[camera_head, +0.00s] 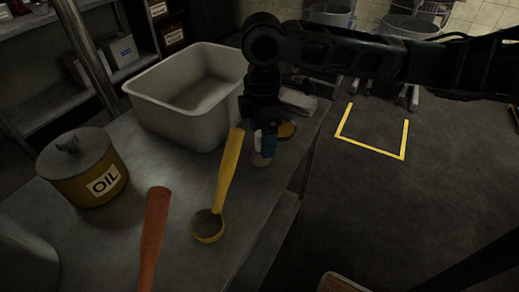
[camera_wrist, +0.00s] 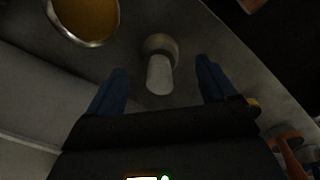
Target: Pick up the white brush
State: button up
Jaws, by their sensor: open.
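The white brush (camera_wrist: 159,72) appears in the wrist view as a short pale piece with a rounder greyish end, between my two blue fingertips. My gripper (camera_wrist: 162,68) is open around it, with a visible gap on each side. Most of the brush is hidden there by the gripper. I cannot tell its full shape or tilt.
A shallow bowl with amber contents (camera_wrist: 88,18) lies close by. A white tub (camera_head: 185,120), a yellow ladle (camera_head: 228,175), a red-handled tool (camera_head: 154,235) and an oil pot (camera_head: 85,172) are on the metal table (camera_head: 120,235). The table's right edge is near; open floor lies beyond.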

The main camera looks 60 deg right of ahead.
aim_at(260, 146)
notch_tip(260, 146, down, 4)
jog(key=shift+w+a, duration=0.1)
jog(key=shift+w, duration=0.05)
jog(key=shift+c, duration=0.3)
jog(key=c, duration=1.1)
jog(key=shift+r, duration=0.15)
notch_tip(260, 146, up, 4)
jog(key=shift+r, duration=0.1)
jog(key=s+d+r, duration=0.2)
jog(key=d, duration=0.1)
jog(key=s+d+r, duration=0.2)
jog(key=s+d, duration=0.1)
jog(key=s+d+r, duration=0.2)
jog(key=d, duration=0.1)
jog(key=shift+s+d+r+b, duration=0.1)
jog(key=shift+s+r+b, duration=0.05)
jog(key=shift+r+b, duration=0.15)
